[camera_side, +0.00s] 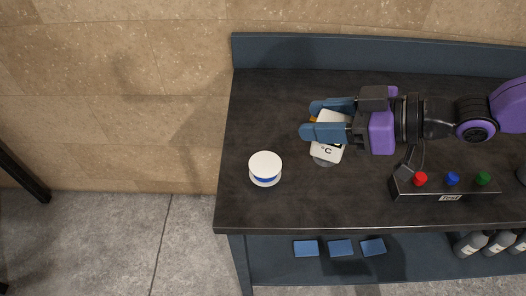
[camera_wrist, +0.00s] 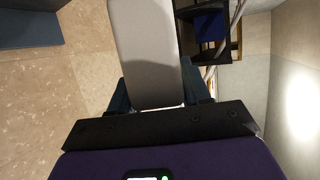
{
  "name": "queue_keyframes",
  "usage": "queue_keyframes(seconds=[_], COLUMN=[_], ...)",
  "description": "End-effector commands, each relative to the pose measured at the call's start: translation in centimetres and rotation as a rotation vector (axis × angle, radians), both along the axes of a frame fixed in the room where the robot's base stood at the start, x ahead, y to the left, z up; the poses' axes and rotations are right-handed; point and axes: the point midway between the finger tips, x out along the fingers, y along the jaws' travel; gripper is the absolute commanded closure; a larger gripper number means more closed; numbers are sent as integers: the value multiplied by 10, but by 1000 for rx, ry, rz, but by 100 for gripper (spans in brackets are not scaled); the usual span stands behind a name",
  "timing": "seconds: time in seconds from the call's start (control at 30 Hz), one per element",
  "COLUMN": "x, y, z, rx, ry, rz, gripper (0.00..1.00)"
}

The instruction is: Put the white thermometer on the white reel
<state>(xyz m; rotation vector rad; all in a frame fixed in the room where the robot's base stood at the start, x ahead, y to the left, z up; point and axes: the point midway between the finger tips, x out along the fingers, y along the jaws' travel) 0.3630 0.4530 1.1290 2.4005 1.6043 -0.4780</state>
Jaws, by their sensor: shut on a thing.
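The white thermometer (camera_side: 326,152), marked "°C", is between the blue fingers of my gripper (camera_side: 308,120) in the side view. My gripper is shut on it. Part of the thermometer is hidden behind the fingers. In the wrist view the thermometer (camera_wrist: 146,50) shows as a pale slab with rounded edges between my fingers (camera_wrist: 160,92). The white reel (camera_side: 265,163), with a white top and a blue band, stands upright on the dark table, left of and nearer the front than my gripper. The reel and thermometer are apart.
The dark table (camera_side: 300,205) is clear around the reel. A box (camera_side: 446,190) with red, blue and green buttons stands at the front right. Blue blocks (camera_side: 340,247) and grey bottles (camera_side: 498,242) are on a shelf below. A raised blue edge (camera_side: 380,55) runs along the back.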

Motion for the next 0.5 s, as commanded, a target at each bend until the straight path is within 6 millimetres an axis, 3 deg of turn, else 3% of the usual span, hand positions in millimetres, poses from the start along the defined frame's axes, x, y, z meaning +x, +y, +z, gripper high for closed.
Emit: queue_keyframes(seconds=[0.5], x=[58], y=[72], z=[-48], rx=[0], ry=[1], rz=[0], gripper=[97])
